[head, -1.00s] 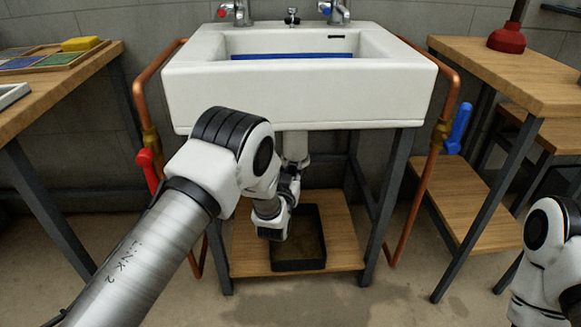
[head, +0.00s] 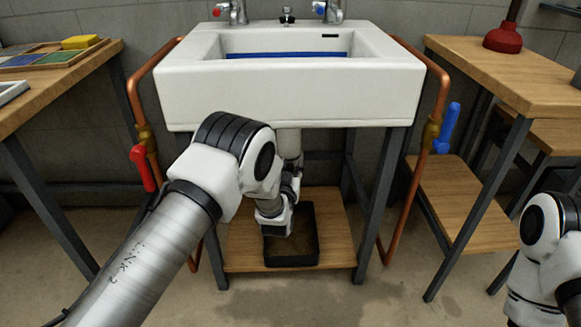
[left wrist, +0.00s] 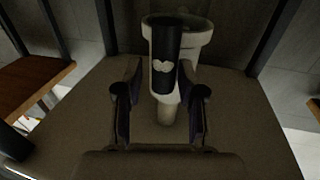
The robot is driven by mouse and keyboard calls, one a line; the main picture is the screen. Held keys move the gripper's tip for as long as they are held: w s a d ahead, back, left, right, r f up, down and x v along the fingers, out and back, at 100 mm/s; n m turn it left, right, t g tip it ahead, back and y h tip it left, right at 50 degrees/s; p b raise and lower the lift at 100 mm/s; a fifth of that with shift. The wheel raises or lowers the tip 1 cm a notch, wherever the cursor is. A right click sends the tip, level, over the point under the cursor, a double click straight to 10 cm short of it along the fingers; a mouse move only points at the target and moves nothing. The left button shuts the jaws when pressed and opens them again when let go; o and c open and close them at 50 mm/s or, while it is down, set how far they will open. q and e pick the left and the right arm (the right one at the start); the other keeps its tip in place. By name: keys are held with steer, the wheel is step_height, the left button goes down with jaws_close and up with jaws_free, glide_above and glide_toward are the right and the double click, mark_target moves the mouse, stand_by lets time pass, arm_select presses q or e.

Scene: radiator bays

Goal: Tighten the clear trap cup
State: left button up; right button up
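The white sink (head: 290,95) stands ahead, and its white drain pipe (head: 289,143) drops below it. In the head view my left arm hides most of the trap. The left wrist view shows a dark cylinder with a white mark (left wrist: 164,55), which may be the trap cup, beside pale pipework (left wrist: 190,35). My left gripper (left wrist: 162,78) is open, with its two dark fingers apart on either side of the pale pipe and the cylinder's lower end. I cannot tell whether they touch. My right gripper is out of view.
A black tray (head: 308,258) lies on the low wooden shelf (head: 335,225) under the sink. Dark legs and copper pipes with a red valve handle (head: 143,168) and a blue one (head: 447,128) flank it. Wooden tables stand left (head: 60,88) and right (head: 500,75).

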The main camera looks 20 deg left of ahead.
arm_select(q)
steer(key=s+d, duration=0.1)
steer(key=s, duration=1.1)
steer(key=shift+d, duration=0.2)
steer(key=shift+f, duration=0.1)
steer(key=s+a+f+n+g, duration=0.1)
steer(key=s+a+f+g, duration=0.3)
steer(key=s+f, duration=0.45)
steer(key=s+a+f+g, duration=0.5)
steer(key=s+f, duration=0.3)
steer(key=f, duration=0.2)
steer(key=s+d+f+m+g+h, duration=0.15)
steer(key=s+g, duration=0.35)
steer(key=s, duration=0.6)
steer(key=s+d+f+g+h, duration=0.1)
steer(key=s+f+g, duration=0.25)
steer(key=s, duration=0.75)
step_height(320, 180, up, 37)
steer(key=p, duration=3.6)
steer(key=shift+y, duration=0.35)
